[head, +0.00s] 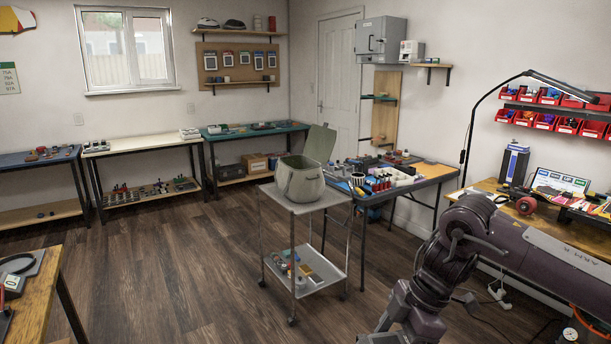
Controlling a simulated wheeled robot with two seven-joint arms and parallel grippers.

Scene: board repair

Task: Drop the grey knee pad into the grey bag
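A grey bag (299,183) stands upright on the top shelf of a wheeled cart, near the middle of the head view. Its lid flap (320,143) is raised at the back right, so the top looks open; I cannot see down to the bottom inside. I cannot make out a grey knee pad anywhere in this view. My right arm comes in from the right and bends down to the bottom edge; its gripper is out of frame. My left arm and gripper are not in view.
The metal cart (325,200) holds small items on its lower shelf. A table (425,180) crowded with tools stands right behind it. A wooden bench (485,186) is at the right, another (35,300) at the lower left. The wooden floor (190,270) left of the cart is clear.

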